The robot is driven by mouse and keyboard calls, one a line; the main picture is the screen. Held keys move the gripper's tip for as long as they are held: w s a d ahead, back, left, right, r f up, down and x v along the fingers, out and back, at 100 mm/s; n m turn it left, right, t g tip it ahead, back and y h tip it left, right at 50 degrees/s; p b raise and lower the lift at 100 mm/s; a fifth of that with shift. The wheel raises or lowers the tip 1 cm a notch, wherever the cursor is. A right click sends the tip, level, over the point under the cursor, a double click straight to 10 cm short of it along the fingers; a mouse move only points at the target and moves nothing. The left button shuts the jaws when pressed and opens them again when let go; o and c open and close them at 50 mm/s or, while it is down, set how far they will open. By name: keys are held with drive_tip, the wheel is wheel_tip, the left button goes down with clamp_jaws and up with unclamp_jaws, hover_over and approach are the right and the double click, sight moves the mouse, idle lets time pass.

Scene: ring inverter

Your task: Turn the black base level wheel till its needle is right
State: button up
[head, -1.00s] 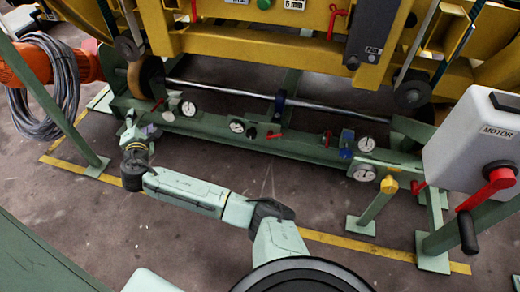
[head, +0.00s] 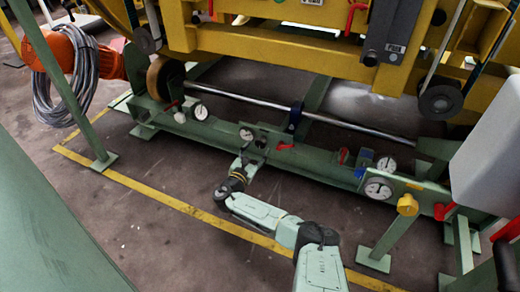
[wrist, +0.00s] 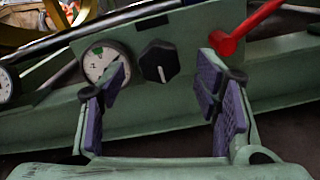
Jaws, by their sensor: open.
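The black wheel (wrist: 160,62), a round knob with a white line on its face, sits on the green beam between my fingers in the wrist view. A white dial (wrist: 103,62) with a green patch is just left of it; my left finger covers part of the dial, and I cannot read its needle. My gripper (wrist: 165,95) is open, with purple pads spread either side of the wheel and apart from it. In the head view my gripper (head: 250,162) is at the beam below the small dial (head: 246,133); the wheel (head: 260,143) is small there.
A red lever (wrist: 240,30) juts up just right of the wheel, near my right finger. More dials (head: 378,188) and a yellow knob (head: 407,204) are along the green beam (head: 310,165) to the right. The yellow machine frame (head: 270,45) hangs above. Floor in front is open.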

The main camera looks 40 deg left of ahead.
sight(260, 145)
drive_tip(key=shift+b+x, duration=0.5)
drive_tip(key=shift+x, duration=1.25)
drive_tip(key=shift+c, duration=0.6)
drive_tip(key=c, duration=1)
drive_tip(key=shift+r+n+p, duration=0.1)
drive_tip(key=shift+n+p, duration=0.2)
drive_tip(key=shift+p, duration=0.2)
